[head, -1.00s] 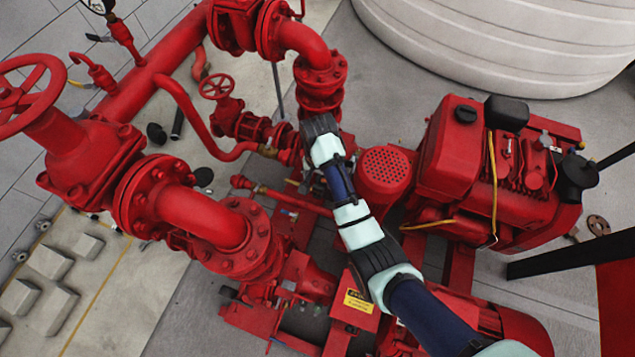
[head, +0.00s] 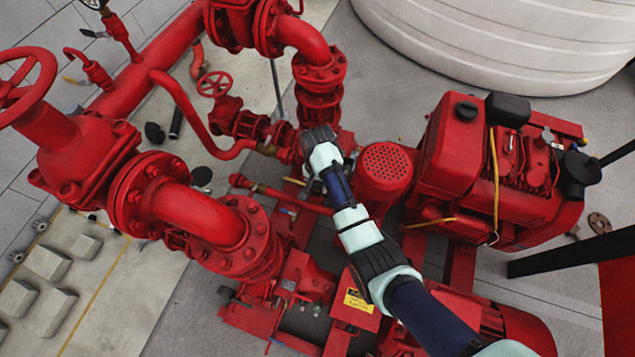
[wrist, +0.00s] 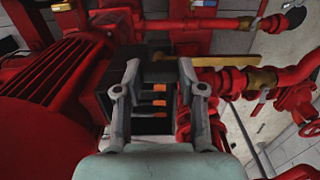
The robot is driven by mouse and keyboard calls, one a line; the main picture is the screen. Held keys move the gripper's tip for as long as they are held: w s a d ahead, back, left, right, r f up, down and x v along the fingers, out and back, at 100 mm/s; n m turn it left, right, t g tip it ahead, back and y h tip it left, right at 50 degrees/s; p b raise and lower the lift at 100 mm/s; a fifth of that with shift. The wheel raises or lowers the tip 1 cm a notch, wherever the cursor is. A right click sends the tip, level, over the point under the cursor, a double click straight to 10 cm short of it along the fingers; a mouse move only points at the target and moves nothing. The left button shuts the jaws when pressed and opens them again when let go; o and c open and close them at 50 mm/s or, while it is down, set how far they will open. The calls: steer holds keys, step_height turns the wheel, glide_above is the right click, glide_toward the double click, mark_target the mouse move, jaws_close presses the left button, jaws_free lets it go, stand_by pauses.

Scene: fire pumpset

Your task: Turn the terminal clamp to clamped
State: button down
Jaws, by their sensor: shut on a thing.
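In the wrist view, my gripper (wrist: 158,68) has its two grey fingers on either side of a small dark piece, which I take to be the terminal clamp (wrist: 158,73). It is shut on this piece. Below the piece, a black block with several orange strips (wrist: 159,100) shows between the fingers. A tan bar (wrist: 235,60) sticks out to the right of the right fingertip; I cannot tell whether it belongs to the clamp. In the head view, my gripper (head: 318,138) is beside red pipework, and the clamp is hidden there. Its turned position cannot be read.
A red ribbed motor (wrist: 50,85) stands close left of the fingers in the wrist view. Red pipes with brass fittings (wrist: 260,80) lie close on the right. In the head view, a red engine (head: 465,150) and a large white tank (head: 490,45) stand to the right.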

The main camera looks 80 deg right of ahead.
steer(key=shift+r+m+p, duration=0.35)
steer(key=shift+m+p, duration=0.35)
steer(key=shift+p, duration=0.55)
steer(key=shift+f+m+p, duration=0.3)
steer(key=shift+f+m, duration=0.05)
steer(key=shift+m, duration=0.45)
steer(key=c, duration=0.7)
jaws_free()
step_height(320, 180, up, 8)
steer(key=shift+f, duration=0.25)
